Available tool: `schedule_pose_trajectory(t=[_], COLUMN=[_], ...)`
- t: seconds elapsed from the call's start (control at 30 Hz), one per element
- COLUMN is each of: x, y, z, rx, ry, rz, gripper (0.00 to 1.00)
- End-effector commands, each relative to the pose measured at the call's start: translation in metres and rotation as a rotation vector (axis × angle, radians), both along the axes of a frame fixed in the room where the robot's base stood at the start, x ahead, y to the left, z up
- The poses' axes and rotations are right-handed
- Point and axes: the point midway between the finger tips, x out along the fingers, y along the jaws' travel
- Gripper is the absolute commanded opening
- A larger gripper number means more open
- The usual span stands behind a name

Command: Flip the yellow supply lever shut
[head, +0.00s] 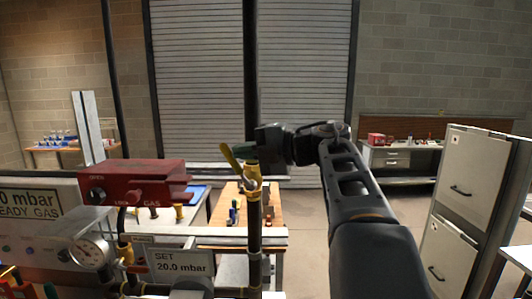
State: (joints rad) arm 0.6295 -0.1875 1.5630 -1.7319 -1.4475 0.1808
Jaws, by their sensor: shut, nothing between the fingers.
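The yellow supply lever (230,156) is on a brass valve (250,183) on a dark vertical pipe left of centre in the head view. The lever slants up and to the left from the valve, across the pipe's line rather than along it. My gripper (245,150) is shut and empty. Its greenish tip is right beside the lever, at the lever's right side just above the valve. I cannot tell whether the tip touches the lever. My arm comes in from the lower right.
A red box marked OPEN and LOCK (145,180) stands left of the valve. Below are a pressure gauge (91,252) and a sign reading SET 20.0 mbar (181,264). A wooden bench (268,205) is behind the pipe. Grey cabinets (468,190) stand at right.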

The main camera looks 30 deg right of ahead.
Motion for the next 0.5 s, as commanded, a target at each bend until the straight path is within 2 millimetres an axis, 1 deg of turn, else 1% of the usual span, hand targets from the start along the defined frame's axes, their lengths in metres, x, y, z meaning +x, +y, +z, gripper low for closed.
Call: schedule_pose_trajectory(t=[0.03,0.13,0.3,0.5], x=[0.001,0.004,0.009,0.014], y=[0.007,0.016,0.026,0.033], z=[-0.001,-0.004,-0.008,-0.014], rx=[0.000,0.001,0.001,0.001], ry=[-0.001,-0.001,-0.002,-0.001], rz=[0.008,0.013,0.011,0.008], gripper=[0.00,0.00,0.00,0.00])
